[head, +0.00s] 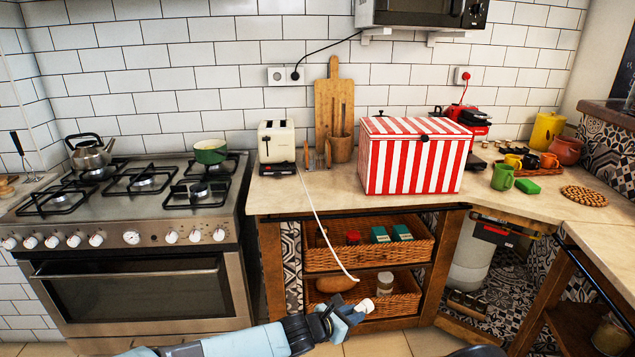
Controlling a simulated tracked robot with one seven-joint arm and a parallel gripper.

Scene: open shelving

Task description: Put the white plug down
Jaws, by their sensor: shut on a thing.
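The white plug (366,305) shows at the tip of my gripper (356,312), low in front of the wicker baskets under the counter. My gripper is shut on the plug and holds it in the air, well below the worktop. A white cord (322,225) hangs from the cream toaster (277,143) over the counter edge down toward the plug. The cord's last stretch near the plug is hard to make out.
A red-and-white striped box (413,158) stands on the worktop (330,197), right of the toaster. A wooden board (333,100) and a utensil pot (342,148) are behind. The stove (125,205) is at left. Bare worktop lies before the toaster and box.

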